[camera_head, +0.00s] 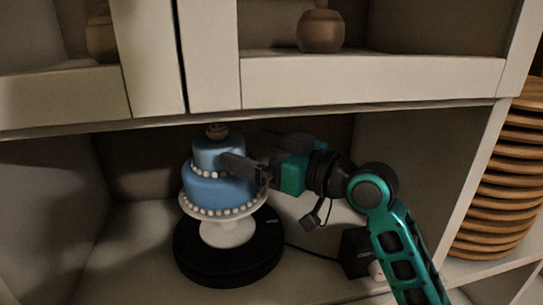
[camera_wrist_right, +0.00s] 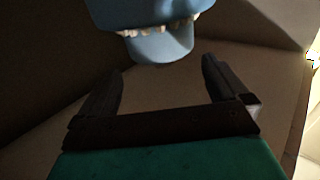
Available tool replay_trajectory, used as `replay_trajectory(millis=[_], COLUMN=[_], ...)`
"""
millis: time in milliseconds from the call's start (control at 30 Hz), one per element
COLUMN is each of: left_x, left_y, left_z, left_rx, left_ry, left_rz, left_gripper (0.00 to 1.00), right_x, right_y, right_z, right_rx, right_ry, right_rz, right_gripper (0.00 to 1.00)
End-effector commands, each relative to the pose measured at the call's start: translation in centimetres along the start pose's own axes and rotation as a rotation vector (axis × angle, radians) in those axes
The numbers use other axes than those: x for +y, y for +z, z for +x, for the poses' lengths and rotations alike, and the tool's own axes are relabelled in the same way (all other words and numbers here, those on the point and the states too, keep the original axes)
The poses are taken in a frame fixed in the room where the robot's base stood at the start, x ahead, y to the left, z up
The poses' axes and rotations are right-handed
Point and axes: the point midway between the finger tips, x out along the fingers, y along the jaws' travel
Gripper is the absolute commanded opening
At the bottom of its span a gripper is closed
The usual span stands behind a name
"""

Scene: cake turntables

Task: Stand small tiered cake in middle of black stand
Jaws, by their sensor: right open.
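The small tiered cake (camera_head: 218,188) is blue, with white bead borders, a brown topper and a white pedestal foot. It stands upright on the round black stand (camera_head: 228,270) in the lower cabinet compartment. My right gripper (camera_head: 242,168) is open at the cake's right side, with a finger overlapping the tiers in the head view. In the right wrist view the cake (camera_wrist_right: 155,35) lies just beyond the open fingertips (camera_wrist_right: 160,72), with nothing held between them. The far finger is hard to make out in the head view. My left gripper is out of view.
A shelf edge (camera_head: 375,82) runs just above the cake, with brown jars (camera_head: 320,31) on the shelf over it. A small black box (camera_head: 357,252) with a cable sits right of the stand. Stacked wooden plates (camera_head: 500,190) stand at far right.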

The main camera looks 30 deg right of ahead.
Motion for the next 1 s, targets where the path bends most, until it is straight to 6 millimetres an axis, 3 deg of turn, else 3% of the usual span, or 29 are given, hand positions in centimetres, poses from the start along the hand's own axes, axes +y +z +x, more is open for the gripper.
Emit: replay_trajectory(millis=[100,300,1000], left_x=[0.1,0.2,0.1], left_y=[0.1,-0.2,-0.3], left_z=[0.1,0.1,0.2], left_rx=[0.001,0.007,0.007], left_ry=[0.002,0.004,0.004], left_rz=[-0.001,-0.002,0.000], left_gripper=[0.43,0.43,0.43], right_x=[0.0,-0.1,-0.1], right_y=[0.1,0.0,0.0], right_z=[-2.0,-3.5,-3.6], right_rx=[-0.002,-0.001,0.000], right_ry=[0.000,-0.001,-0.001], right_rz=[-0.002,0.000,0.000], right_gripper=[1.00,1.00,1.00])
